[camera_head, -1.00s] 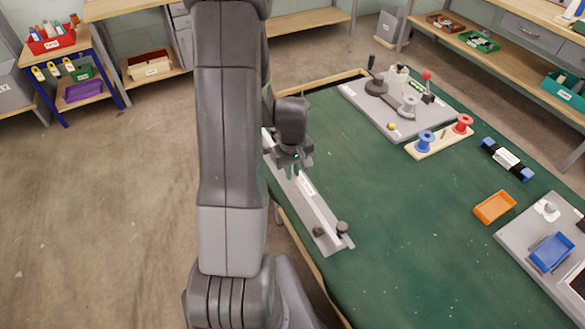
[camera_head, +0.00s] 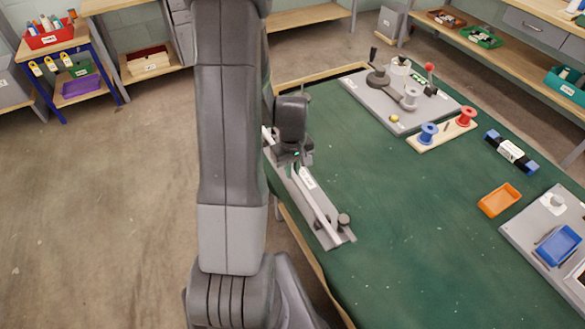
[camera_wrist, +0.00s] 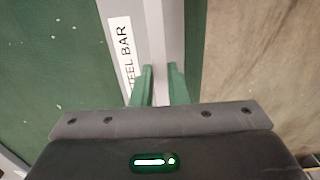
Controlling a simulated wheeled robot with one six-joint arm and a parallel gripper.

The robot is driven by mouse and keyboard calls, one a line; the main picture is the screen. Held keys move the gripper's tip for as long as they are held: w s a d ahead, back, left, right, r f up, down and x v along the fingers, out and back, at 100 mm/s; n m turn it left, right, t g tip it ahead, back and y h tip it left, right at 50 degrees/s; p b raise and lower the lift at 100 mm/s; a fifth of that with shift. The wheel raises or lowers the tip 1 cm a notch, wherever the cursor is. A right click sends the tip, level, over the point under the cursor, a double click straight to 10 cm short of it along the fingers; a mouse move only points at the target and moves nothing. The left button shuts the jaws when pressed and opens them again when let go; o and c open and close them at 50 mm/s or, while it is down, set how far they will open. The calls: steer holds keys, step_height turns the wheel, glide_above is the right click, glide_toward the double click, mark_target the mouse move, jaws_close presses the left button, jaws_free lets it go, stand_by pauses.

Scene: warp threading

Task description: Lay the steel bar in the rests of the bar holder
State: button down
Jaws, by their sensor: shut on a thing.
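The steel bar (camera_head: 323,218) is a long, pale, narrow bar at the near left edge of the green table. A white label (camera_head: 307,177) shows beside my gripper, and it reads "STEEL BAR" in the wrist view (camera_wrist: 125,55). My gripper (camera_head: 294,168) is over the bar. In the wrist view its two green fingers (camera_wrist: 162,84) are closed on either side of the pale bar (camera_wrist: 154,30). A grey plate with dark knobs (camera_head: 343,220), which looks like the bar holder (camera_head: 345,238), lies along the bar. I cannot tell whether the bar touches its rests.
On the green table (camera_head: 410,240) are a grey board with a crank (camera_head: 445,108), a spool stand (camera_head: 440,137), a dark blue-ended part (camera_head: 511,152), an orange tray (camera_head: 499,200) and a blue tray (camera_head: 558,246). The table middle is clear. My arm hides part of the left edge.

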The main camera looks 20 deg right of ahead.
steer(key=shift+f+b, duration=0.4)
steer(key=shift+f, duration=0.05)
steer(key=c, duration=1.3)
jaws_free()
steer(key=shift+c, duration=0.2)
step_height(320, 180, up, 14)
steer(key=shift+f, duration=0.1)
step_height(320, 180, down, 14)
steer(key=shift+r, duration=0.25)
